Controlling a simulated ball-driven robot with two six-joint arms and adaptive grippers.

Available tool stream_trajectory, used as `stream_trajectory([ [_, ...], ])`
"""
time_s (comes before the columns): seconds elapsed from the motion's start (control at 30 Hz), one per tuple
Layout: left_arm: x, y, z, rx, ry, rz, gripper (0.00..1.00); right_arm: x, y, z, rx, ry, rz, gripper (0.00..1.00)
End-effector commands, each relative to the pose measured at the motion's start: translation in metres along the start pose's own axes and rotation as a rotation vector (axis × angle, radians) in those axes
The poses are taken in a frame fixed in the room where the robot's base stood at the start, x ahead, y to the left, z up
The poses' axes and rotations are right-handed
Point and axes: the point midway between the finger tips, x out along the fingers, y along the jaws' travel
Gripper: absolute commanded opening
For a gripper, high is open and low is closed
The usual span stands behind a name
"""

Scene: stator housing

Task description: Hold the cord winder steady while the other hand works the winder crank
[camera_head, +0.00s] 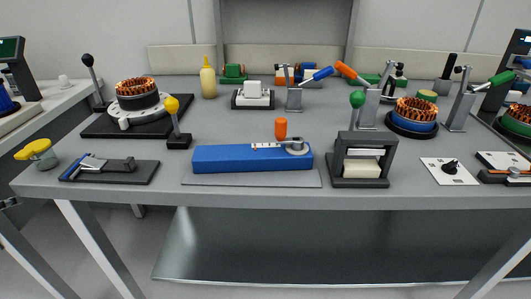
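A long blue block (240,160) lies on a thin grey plate at the front middle of the table. A grey round disc (297,148) with a short arm sits on its right end. An upright orange knob (281,129) stands at the block's back edge. This looks like the cord winder with its crank, but I cannot tell for sure. Beside it on the right stands a black frame (347,150) with a cream roll or block (362,168) inside. Neither of my grippers is in view, and nothing touches the blue block.
A yellow-knobbed lever (172,106) stands close behind the block's left end. A copper-wound stator (137,92) stands at back left. Free table shows behind the blue block.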

Motion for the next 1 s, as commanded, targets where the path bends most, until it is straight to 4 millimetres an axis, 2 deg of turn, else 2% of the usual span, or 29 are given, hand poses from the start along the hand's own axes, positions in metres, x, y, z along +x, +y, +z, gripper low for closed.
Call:
stream_trajectory([
  [0.03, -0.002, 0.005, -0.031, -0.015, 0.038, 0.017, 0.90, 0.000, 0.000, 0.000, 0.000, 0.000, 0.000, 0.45],
  [0.17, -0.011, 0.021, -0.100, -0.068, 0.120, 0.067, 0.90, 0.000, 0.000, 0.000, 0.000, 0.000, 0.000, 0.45],
  [0.3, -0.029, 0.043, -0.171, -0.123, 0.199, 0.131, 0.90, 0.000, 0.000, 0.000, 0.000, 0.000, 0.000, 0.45],
  [0.4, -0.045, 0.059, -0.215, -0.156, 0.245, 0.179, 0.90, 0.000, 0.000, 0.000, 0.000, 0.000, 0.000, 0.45],
  [0.5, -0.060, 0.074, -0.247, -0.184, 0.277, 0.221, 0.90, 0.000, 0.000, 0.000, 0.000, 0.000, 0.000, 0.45],
  [0.77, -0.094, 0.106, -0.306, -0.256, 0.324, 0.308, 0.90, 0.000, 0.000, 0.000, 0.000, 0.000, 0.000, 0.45],
  [0.9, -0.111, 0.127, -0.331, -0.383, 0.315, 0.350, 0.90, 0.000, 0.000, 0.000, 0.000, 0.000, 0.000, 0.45],
  [1.0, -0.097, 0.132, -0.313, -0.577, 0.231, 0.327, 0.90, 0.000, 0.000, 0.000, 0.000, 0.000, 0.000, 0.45],
])
